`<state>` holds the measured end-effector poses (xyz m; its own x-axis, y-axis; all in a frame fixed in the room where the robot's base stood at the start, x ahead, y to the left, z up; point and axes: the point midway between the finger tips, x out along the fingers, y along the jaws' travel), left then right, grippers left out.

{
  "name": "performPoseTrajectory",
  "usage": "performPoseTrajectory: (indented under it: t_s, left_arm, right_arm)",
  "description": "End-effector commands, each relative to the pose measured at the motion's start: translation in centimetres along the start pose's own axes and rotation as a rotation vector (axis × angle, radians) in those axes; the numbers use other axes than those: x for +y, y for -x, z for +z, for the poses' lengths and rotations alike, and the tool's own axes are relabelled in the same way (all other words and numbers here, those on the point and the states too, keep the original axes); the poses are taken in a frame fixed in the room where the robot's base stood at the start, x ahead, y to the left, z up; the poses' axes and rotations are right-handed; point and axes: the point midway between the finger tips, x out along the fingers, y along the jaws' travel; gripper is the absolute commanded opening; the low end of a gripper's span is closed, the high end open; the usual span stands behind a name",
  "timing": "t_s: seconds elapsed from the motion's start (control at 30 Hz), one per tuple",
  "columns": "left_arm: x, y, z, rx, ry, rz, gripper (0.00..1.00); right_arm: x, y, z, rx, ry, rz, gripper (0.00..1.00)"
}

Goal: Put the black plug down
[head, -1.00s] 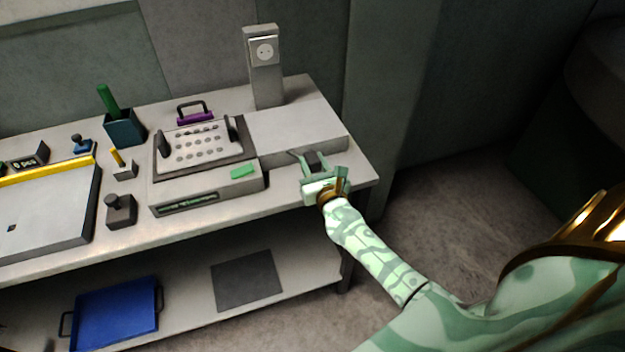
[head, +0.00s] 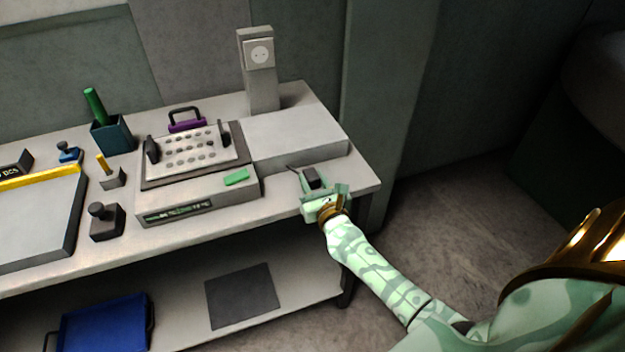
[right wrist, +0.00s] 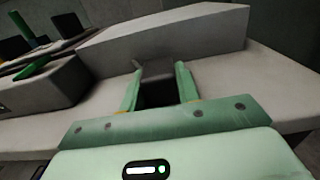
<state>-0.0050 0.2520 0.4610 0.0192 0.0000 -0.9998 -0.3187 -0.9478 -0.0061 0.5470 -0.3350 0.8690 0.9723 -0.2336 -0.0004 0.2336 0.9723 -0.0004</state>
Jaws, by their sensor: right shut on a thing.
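The black plug (head: 312,177) is between the fingers of my right gripper (head: 314,183), near the right front of the bench top, in front of a low grey block. In the right wrist view the dark plug (right wrist: 158,94) fills the gap between the two green fingers of the right gripper (right wrist: 158,75). The right gripper is shut on it. Whether the plug touches the bench top cannot be told. My left gripper is not in view.
The grey block (head: 295,138) stands just behind the plug; a post with a white socket (head: 260,55) rises behind it. A machine with a plate of round holes (head: 192,150) and a green pad (head: 236,177) stands to the left. Bare bench top (head: 362,180) lies right of the gripper.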

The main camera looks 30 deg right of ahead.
Motion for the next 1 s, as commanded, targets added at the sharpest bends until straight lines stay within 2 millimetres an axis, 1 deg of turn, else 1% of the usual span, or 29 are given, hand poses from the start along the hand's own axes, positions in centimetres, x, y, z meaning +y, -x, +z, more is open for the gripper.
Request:
performPoseTrajectory:
  t_s: [0.03,0.07,0.1,0.37,0.47,0.53,0.57,0.6,0.8,0.9,1.0]
  left_arm:
    - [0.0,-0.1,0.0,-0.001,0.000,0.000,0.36]
    - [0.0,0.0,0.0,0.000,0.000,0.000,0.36]
    - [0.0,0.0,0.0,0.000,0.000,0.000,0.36]
    - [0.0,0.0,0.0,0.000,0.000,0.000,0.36]
    - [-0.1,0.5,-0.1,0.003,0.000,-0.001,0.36]
    - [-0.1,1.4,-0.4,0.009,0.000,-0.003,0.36]
    - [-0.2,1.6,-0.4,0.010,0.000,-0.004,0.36]
    - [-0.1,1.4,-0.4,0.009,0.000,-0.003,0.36]
    - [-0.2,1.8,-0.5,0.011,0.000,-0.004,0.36]
    - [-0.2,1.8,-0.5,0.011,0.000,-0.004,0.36]
    - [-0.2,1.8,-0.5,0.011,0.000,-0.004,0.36]
  right_arm:
    - [0.0,0.0,-0.1,0.000,0.000,0.000,0.35]
    - [0.0,0.0,-0.1,0.000,0.000,0.000,0.43]
    - [0.0,0.0,0.0,0.000,0.000,0.000,0.54]
    - [0.0,0.0,0.0,0.000,0.000,0.000,0.54]
    - [0.0,0.0,0.7,-0.001,-0.001,-0.001,0.54]
    - [0.0,0.0,1.7,-0.003,-0.002,-0.001,0.54]
    - [0.0,0.3,1.7,-0.001,-0.001,-0.001,0.54]
    - [0.0,1.3,1.3,0.002,0.000,0.000,0.54]
    - [0.0,6.4,1.2,0.003,0.001,0.001,0.54]
    - [0.0,8.7,1.1,0.003,0.001,0.002,0.54]
    - [0.0,10.4,1.1,0.002,0.001,0.001,0.54]
